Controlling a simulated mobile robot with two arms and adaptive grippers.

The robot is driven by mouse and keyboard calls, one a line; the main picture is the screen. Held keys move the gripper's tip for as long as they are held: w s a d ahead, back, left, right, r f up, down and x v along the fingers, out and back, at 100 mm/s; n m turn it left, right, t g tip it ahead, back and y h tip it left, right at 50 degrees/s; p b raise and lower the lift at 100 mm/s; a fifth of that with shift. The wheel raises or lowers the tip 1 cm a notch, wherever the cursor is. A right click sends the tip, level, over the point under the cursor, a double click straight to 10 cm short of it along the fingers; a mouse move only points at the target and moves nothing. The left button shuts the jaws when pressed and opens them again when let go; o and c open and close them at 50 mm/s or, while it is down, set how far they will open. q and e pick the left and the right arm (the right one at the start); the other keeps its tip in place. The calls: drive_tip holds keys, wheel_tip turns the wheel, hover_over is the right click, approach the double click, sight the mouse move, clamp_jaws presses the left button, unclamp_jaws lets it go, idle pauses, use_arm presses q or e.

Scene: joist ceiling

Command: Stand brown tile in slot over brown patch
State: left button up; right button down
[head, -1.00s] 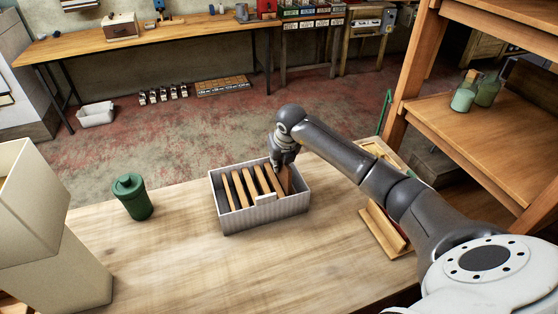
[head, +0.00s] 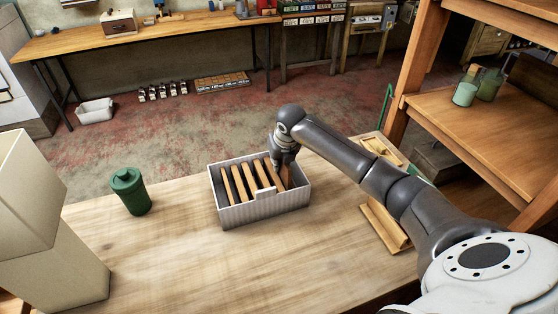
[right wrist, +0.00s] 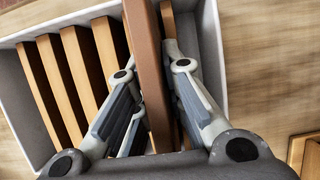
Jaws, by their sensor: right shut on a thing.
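A pale grey ribbed box (head: 262,214) stands on the table, with several upright wooden slats (head: 238,183) across it and a small white tab (head: 266,191) on its near side. My right gripper (head: 284,163) is over the box's right end. It is shut on the brown tile (head: 288,176), which is darker and redder than the slats. In the right wrist view the tile (right wrist: 150,65) is on edge between the fingers, right of most slats, within the box's outline. Whether it touches the bottom is hidden. No brown patch is visible. My left gripper is out of view.
A green lidded canister (head: 131,191) stands left of the box. A wooden rack (head: 384,226) lies right of it, partly behind my right arm. A cream boxy object (head: 60,265) fills the left edge. The tabletop in front of the box is clear.

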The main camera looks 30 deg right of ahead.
drive_tip(key=shift+f, duration=0.2)
drive_tip(key=c, duration=1.5)
unclamp_jaws()
drive_tip(key=shift+o, duration=0.3)
drive_tip(key=shift+f, duration=0.1)
drive_tip(key=v, duration=1.2)
drive_tip(key=shift+s, duration=0.1)
drive_tip(key=shift+a, duration=0.1)
